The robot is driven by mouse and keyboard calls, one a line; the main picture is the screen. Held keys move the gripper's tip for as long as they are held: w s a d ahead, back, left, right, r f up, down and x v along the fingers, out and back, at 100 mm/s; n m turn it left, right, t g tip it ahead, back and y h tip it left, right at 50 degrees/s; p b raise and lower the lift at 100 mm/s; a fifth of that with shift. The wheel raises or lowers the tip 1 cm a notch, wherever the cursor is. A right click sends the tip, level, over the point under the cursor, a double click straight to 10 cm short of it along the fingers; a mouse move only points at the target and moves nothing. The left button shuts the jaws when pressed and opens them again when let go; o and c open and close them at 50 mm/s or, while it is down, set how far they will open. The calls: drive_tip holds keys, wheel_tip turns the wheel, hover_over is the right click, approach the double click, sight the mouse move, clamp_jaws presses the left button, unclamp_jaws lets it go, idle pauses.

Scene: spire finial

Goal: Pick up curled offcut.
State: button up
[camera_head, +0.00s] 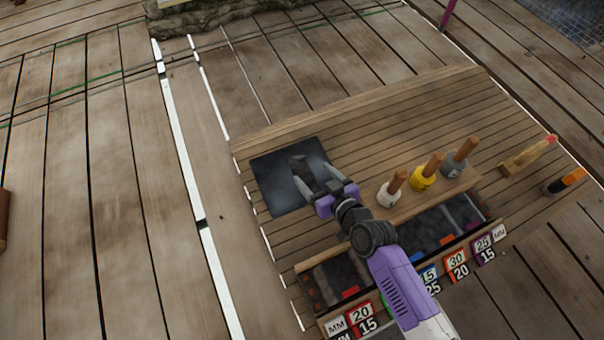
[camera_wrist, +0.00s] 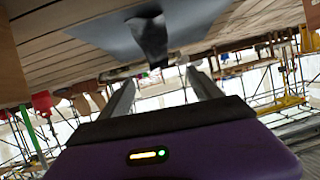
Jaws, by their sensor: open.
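The curled offcut (camera_head: 299,163) looks like a dark, narrow strip on the dark square mat (camera_head: 268,182) at the left of the slatted wooden table. The wrist view shows the dark strip (camera_wrist: 150,42) against the grey mat (camera_wrist: 105,34), ahead of the fingers. My gripper (camera_head: 318,181) is open, with its fingers over the mat beside the strip's near end. In the wrist view my gripper (camera_wrist: 160,78) has a clear gap between its two fingers. I cannot tell whether a finger touches the strip.
White (camera_head: 390,192), yellow (camera_head: 424,177) and grey (camera_head: 459,158) wooden-handled tools stand right of my arm. A compartmented tray (camera_head: 440,232) with numbered labels lines the near edge. A wooden block (camera_head: 528,155) and an orange-black item (camera_head: 565,181) lie at right. The table's far half is clear.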

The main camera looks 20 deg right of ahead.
sight(305, 171)
wheel_tip(305, 171, down, 4)
drive_tip(key=shift+r+b, duration=0.1)
drive_tip(key=shift+b, duration=0.7)
drive_tip(key=shift+w, duration=0.7)
drive_tip(key=shift+b+x, duration=0.7)
drive_tip(key=shift+x, duration=2.3)
clamp_jaws()
